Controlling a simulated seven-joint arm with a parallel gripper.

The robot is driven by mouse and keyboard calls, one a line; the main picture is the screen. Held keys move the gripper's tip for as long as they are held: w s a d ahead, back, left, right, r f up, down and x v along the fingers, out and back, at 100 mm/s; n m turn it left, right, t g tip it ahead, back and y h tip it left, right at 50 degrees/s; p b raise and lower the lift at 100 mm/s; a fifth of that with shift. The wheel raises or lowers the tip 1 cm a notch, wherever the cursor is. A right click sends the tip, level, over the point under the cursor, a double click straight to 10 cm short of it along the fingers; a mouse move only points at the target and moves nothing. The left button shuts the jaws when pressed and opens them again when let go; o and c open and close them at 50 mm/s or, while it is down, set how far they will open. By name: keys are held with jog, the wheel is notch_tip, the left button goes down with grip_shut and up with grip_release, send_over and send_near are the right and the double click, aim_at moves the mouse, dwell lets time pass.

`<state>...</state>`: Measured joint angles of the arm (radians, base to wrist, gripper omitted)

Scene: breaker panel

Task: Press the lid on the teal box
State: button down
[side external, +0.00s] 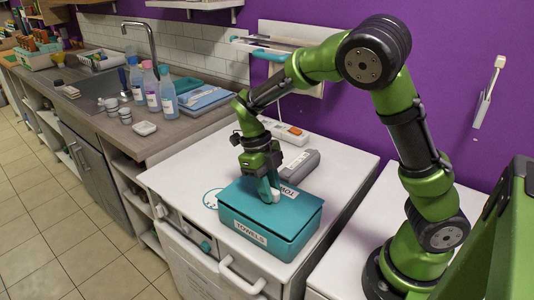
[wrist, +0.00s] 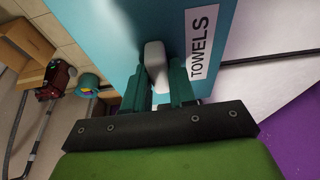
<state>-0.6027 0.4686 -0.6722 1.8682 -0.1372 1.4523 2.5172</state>
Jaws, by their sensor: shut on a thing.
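The teal box (side external: 250,238) stands on the white cabinet top, with a "TOWELS" label on its front. Its teal lid (side external: 240,205) lies over the box, with another "TOWELS" label (wrist: 202,42) on top. My gripper (side external: 268,188) points down at the middle of the lid. In the wrist view, its teal fingers (wrist: 172,82) are shut on the lid's pale handle (wrist: 154,55). The lid looks roughly level, but I cannot tell whether it is fully seated all round. The handle is largely hidden by the fingers in the side view.
A grey case (side external: 298,166) and a white power strip (side external: 287,133) lie behind the box. Bottles (side external: 168,93) and a sink are on the counter at left. The purple wall rises behind. The white top left of the box is mostly clear.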

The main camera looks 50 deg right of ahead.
jog(key=shift+f, duration=0.6)
dwell(0.3)
jog(key=c, duration=0.8)
grip_release()
jog(key=shift+c, duration=0.2)
jog(key=v, duration=1.7)
jog(key=shift+f, duration=0.1)
